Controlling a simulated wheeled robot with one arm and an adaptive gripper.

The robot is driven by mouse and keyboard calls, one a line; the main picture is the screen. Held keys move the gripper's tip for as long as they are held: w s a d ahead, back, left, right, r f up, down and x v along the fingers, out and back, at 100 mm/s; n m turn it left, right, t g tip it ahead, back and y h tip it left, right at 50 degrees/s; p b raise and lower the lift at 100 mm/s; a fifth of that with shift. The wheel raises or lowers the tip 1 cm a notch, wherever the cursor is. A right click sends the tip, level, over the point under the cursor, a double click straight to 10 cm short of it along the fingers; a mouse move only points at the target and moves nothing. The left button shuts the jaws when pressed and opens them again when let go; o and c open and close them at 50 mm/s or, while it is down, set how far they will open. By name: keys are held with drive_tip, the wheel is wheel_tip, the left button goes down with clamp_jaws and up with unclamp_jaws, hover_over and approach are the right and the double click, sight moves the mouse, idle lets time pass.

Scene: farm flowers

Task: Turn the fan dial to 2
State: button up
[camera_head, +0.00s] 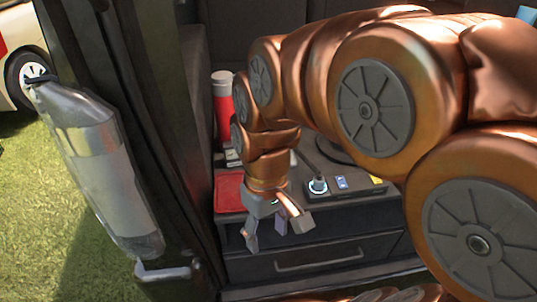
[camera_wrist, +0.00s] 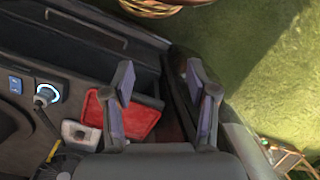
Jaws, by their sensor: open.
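A small white unit with a dark round spot (camera_wrist: 80,134) sits behind the red tray in the wrist view; it may be the fan's base with its dial, but no number is readable. A dark round shape (camera_wrist: 58,166) beside it, cut by the lower edge, may be the fan. In the head view a pale piece of what seems the same unit (camera_head: 232,157) shows, mostly hidden by my arm. My gripper (camera_head: 276,231) is open and empty, pointing down in front of the drawer unit. In the wrist view its fingers (camera_wrist: 160,84) are spread, apart from the white unit.
A red tray (camera_head: 229,193) lies on the counter, with a red flask (camera_head: 222,103) behind. A ring-lit socket (camera_head: 317,186) holds a plug, beside a blue switch (camera_head: 341,183). The drawer front (camera_head: 318,258) is below.

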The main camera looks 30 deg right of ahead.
drive_tip(key=w+d+f+n+t+y+b, duration=0.1)
drive_tip(key=w+d+b, duration=0.15)
drive_tip(key=w, duration=0.35)
drive_tip(key=w+d+f+n+b, duration=0.1)
drive_tip(key=w+b, duration=0.2)
drive_tip(key=w, duration=0.3)
drive_tip(key=w+d+f+n+t+y+b, duration=0.1)
drive_tip(key=w+d+f+n+t+b, duration=0.15)
drive_tip(key=w+d+b, duration=0.55)
drive_tip(key=w+d+f+n+t+b, duration=0.1)
drive_tip(key=w+d+f+n+b, duration=0.25)
drive_tip(key=w+d, duration=0.9)
drive_tip(key=shift+s+d+f+b, duration=0.15)
drive_tip(key=shift+f+b, duration=0.45)
drive_tip(key=shift+f, duration=1.2)
drive_tip(key=shift+s+d+f+b, duration=0.15)
drive_tip(key=shift+f+b, duration=0.45)
drive_tip(key=shift+f, duration=1.2)
drive_tip(key=shift+a, duration=0.1)
clamp_jaws()
